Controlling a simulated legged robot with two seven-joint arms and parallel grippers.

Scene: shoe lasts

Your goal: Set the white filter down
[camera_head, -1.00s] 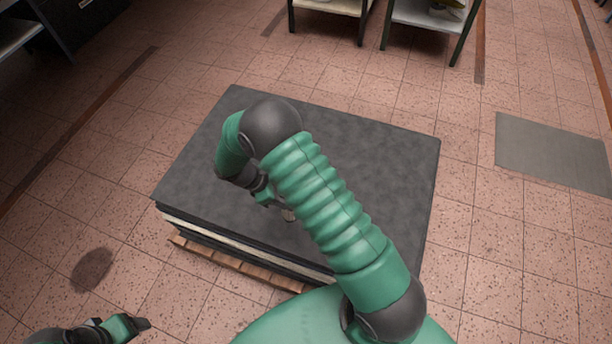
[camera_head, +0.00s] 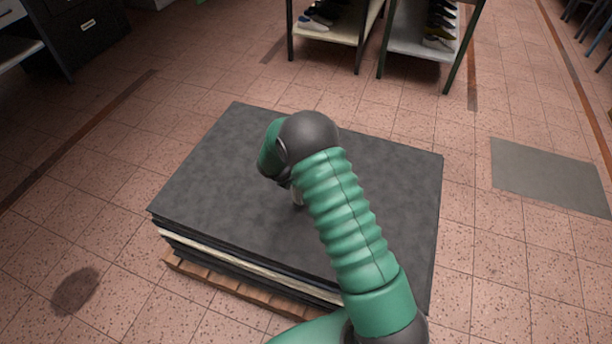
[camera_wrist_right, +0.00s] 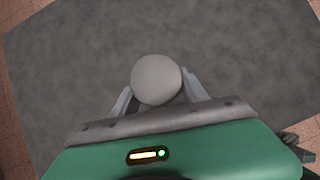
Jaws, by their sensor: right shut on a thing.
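The white filter (camera_wrist_right: 156,78) shows as a pale, round-topped thing in the right wrist view. My right gripper (camera_wrist_right: 157,95) is shut on it, with one grey finger on each side. Below them is the dark grey top of a stack of sheets (camera_head: 215,190). I cannot tell whether the filter touches that top. In the head view my right arm covers most of the gripper, and only a small pale bit shows beside the arm. My left gripper is out of view.
The stack rests on a wooden pallet (camera_head: 235,290), and its visible top is bare around my arm. Shelves with shoes (camera_head: 322,30) stand at the back. A dark cabinet (camera_head: 75,35) is at the far left. A grey floor plate (camera_head: 550,175) lies at the right.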

